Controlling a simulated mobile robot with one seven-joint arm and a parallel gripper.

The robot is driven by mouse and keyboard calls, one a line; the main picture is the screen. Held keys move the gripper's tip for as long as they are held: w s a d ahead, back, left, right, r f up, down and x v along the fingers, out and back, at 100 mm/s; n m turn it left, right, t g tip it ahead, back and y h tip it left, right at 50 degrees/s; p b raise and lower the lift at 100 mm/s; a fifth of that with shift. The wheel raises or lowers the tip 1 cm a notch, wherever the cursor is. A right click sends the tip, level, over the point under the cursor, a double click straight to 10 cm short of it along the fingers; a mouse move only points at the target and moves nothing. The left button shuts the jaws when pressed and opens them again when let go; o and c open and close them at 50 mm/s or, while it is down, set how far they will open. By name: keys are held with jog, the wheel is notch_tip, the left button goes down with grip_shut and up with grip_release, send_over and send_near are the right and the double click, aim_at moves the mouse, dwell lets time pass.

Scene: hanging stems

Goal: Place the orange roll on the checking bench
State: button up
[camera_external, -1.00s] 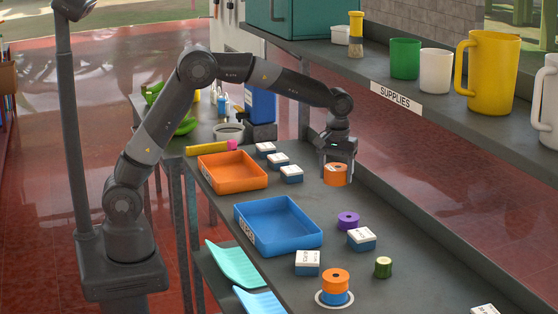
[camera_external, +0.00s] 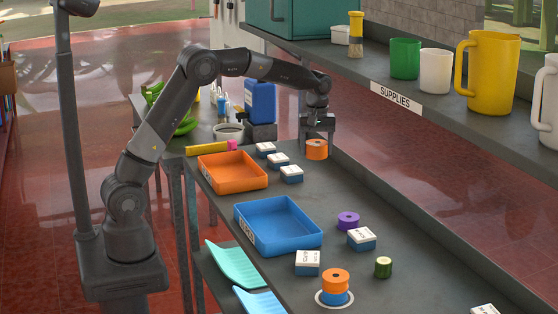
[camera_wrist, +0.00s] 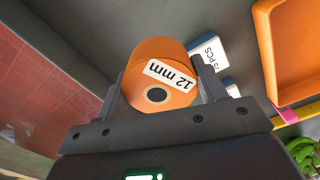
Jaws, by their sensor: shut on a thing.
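An orange roll (camera_external: 316,150) with a dark core is held between the fingers of my gripper (camera_external: 317,138), at the far end of the long grey bench (camera_external: 390,215). In the wrist view, the orange roll (camera_wrist: 158,62) fills the space between the two fingers, and its white label reads "12 mm". My gripper is shut on it. I cannot tell how high the roll is above the bench. A second orange roll (camera_external: 335,276) sits on a blue roll (camera_external: 335,297) over a white disc at the near end. No surface in view is labelled as the checking bench.
An orange tray (camera_external: 232,184) and a blue tray (camera_external: 278,238) stand on the bench, with several small white-topped boxes (camera_external: 291,174) and a purple roll (camera_external: 348,218) nearby. Another surface behind holds a blue container (camera_external: 262,103) and a bowl. The supplies shelf (camera_external: 440,105) overhangs at right.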

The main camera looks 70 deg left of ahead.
jog(key=s+a+n, duration=0.2)
jog(key=a, duration=0.8)
jog(key=s+a+f+n, duration=0.1)
jog(key=s+a+n, duration=0.2)
jog(key=a, duration=0.8)
jog(key=s+a+n, duration=0.3)
jog(key=a, duration=0.8)
jog(key=shift+s+a+f, duration=0.1)
jog(key=shift+f, duration=0.25)
jog(key=s+a+f+n, duration=0.1)
jog(key=s+a+n, duration=0.4)
jog(key=s+a, duration=1.05)
jog(key=s+a+f, duration=0.1)
jog(key=a+f, duration=0.1)
jog(key=a, duration=0.1)
jog(key=s+a+f, duration=0.1)
jog(key=a+f, duration=0.1)
jog(key=a, duration=0.2)
jog(key=s+a+f, duration=0.1)
jog(key=a+f, duration=0.1)
jog(key=a, duration=0.2)
jog(key=shift+s+a+f, duration=0.15)
jog(key=shift+s+f, duration=0.05)
jog(key=shift+f, duration=0.15)
jog(key=shift+s+a+f, duration=0.2)
jog(key=shift+a+f, duration=0.05)
jog(key=shift+a, duration=0.2)
jog(key=shift+f, duration=2)
jog(key=shift+f, duration=0.1)
